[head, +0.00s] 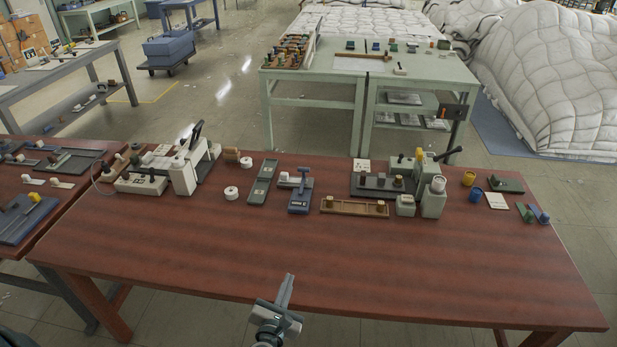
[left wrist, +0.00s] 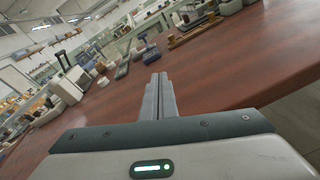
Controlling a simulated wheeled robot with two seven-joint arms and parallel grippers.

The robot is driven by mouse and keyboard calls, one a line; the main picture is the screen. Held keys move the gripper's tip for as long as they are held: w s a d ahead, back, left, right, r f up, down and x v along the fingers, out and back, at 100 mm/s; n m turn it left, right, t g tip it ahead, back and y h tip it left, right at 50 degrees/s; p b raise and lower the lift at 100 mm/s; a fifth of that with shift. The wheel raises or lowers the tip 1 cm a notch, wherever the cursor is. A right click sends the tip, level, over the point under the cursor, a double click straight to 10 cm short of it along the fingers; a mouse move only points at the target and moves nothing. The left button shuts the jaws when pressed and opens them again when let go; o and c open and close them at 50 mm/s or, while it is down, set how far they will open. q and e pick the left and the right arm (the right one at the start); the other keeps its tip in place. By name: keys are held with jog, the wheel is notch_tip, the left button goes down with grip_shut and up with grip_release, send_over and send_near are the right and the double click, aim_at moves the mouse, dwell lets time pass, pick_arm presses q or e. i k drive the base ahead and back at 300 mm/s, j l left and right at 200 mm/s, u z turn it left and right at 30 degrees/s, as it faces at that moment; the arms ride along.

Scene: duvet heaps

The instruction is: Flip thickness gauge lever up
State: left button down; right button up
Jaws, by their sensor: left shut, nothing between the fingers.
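No label marks the thickness gauge, so I cannot tell for sure which device it is. A small blue device (head: 299,201) with an upright blue handle stands mid-table; it also shows in the left wrist view (left wrist: 122,69). A white machine (head: 184,176) with a raised dark lever (head: 196,134) stands at the left. A pale green machine (head: 432,201) with a dark lever (head: 449,154) slanting up to the right stands at the right. My left gripper (head: 288,277) is shut and empty over the table's near edge, well short of all three devices. My right gripper is not in view.
The front half of the red-brown table (head: 200,255) is bare. A wooden tray (head: 354,207), a dark green strip (head: 262,183) and white rolls (head: 231,193) lie along the back half. Yellow and blue pots (head: 475,194) stand at the right.

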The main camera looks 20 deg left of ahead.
aim_at(303, 170)
jog(key=i+j, duration=0.15)
jog(key=i, duration=0.3)
jog(key=i+j, duration=0.2)
jog(key=i, duration=0.25)
jog(key=i+j, duration=0.15)
jog(key=i, duration=0.25)
